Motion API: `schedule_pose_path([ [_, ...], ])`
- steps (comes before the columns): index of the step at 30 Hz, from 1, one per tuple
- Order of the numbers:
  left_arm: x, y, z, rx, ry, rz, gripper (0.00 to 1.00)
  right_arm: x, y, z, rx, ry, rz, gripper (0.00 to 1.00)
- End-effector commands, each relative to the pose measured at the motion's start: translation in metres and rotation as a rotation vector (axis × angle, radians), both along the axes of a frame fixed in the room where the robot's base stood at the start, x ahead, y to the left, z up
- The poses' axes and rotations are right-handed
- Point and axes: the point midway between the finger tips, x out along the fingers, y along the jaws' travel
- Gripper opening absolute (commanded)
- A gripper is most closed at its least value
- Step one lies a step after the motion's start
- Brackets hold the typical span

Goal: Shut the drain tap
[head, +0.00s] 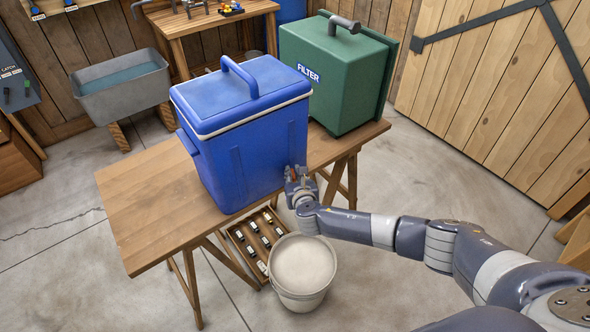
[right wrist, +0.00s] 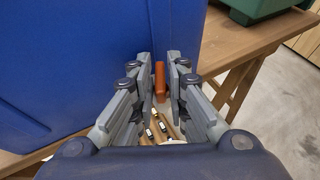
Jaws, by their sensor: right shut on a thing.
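A blue cooler (head: 245,150) with a lid and handle stands on a wooden trestle table (head: 130,205). The drain tap is at the lower right of the cooler's side, mostly hidden by my gripper in the head view. Its orange lever (right wrist: 160,82) shows in the right wrist view between my fingers. My right gripper (head: 297,176) is at the cooler's lower right side, shut on the lever, and its fingers also show in the right wrist view (right wrist: 159,66). I cannot tell how far the tap is turned. My left gripper is not in view.
A white bucket (head: 302,285) stands on the floor below the tap. A shallow wooden tray (head: 236,240) of small bottles is beside it. A green filter box (head: 335,75) stands right of the cooler. The floor at right is clear under my arm.

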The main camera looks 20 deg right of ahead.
Motion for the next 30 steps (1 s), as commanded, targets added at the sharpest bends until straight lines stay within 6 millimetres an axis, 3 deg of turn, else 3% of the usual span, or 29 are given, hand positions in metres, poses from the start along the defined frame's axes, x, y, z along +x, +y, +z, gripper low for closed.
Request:
schedule_pose_path([
  [5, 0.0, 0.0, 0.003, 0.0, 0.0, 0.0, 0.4, 0.0, 0.006, -0.001, 0.003, 0.002, -0.167, 0.0],
  [11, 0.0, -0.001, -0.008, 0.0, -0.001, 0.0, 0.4, 0.002, 0.008, -0.004, 0.003, 0.002, -0.358, 0.0],
  [21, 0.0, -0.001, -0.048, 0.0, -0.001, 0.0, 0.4, 0.005, 0.011, -0.007, 0.001, 0.0, -0.654, 0.0],
  [30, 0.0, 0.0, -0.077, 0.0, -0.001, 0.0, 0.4, 0.007, 0.011, -0.004, -0.001, -0.001, -0.818, 0.0],
])
